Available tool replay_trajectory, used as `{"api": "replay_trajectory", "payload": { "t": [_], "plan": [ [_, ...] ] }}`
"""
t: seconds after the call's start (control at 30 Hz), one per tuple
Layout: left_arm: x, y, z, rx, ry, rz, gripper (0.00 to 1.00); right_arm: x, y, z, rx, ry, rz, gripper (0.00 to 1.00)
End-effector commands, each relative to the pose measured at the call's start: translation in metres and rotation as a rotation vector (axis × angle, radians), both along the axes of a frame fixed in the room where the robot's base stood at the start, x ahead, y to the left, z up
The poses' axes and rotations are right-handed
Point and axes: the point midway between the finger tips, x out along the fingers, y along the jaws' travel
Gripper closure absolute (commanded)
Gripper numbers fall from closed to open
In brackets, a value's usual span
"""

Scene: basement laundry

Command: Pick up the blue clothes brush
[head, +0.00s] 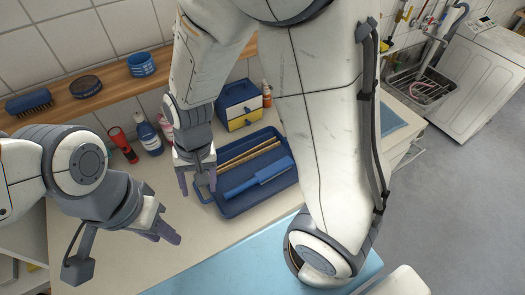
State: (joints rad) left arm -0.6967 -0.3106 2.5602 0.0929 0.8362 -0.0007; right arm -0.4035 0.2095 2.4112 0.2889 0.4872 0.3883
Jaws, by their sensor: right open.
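The blue clothes brush (260,181), a long handled piece, lies flat and slanted in a dark blue tray (233,210) on the counter. My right gripper (197,182) comes down at the tray's left edge, its fingers apart and nothing seen between them. It is left of the brush and not touching it. My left gripper (160,228) is over the counter, left of and nearer than the tray. Its fingers look close together, and I cannot tell whether they are open. I see nothing held in it.
Thin wooden sticks (248,156) share the tray. Bottles (148,134) and a blue-yellow box (240,105) stand behind. The wooden shelf (113,89) holds a dark blue bristled brush (29,102), a round tin and a blue cup. My large arm blocks the view right of the tray.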

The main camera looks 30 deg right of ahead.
Motion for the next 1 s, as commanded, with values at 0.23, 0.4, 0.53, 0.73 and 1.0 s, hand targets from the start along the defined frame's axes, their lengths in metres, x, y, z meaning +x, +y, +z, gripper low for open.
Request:
{"api": "replay_trajectory", "payload": {
  "t": [0.23, 0.4, 0.53, 0.73, 1.0],
  "plan": [
    [0.000, 0.000, 0.073, 0.000, 0.000, -0.001, 0.65, 0.064, -0.071, -0.046, -0.051, 0.074, -0.751, 0.35],
    [0.000, 0.000, 0.096, 0.000, 0.000, -0.002, 0.65, 0.070, -0.118, -0.083, -0.099, 0.087, -1.096, 0.35],
    [0.000, 0.000, 0.102, 0.000, 0.000, -0.002, 0.65, 0.067, -0.136, -0.099, -0.122, 0.086, -1.226, 0.35],
    [0.000, 0.000, 0.089, 0.001, 0.001, -0.003, 0.65, 0.067, -0.142, -0.119, -0.128, 0.083, -1.267, 0.35],
    [0.000, 0.000, 0.053, 0.001, 0.000, -0.006, 0.65, 0.067, -0.142, -0.154, -0.128, 0.084, -1.262, 0.35]
  ]
}}
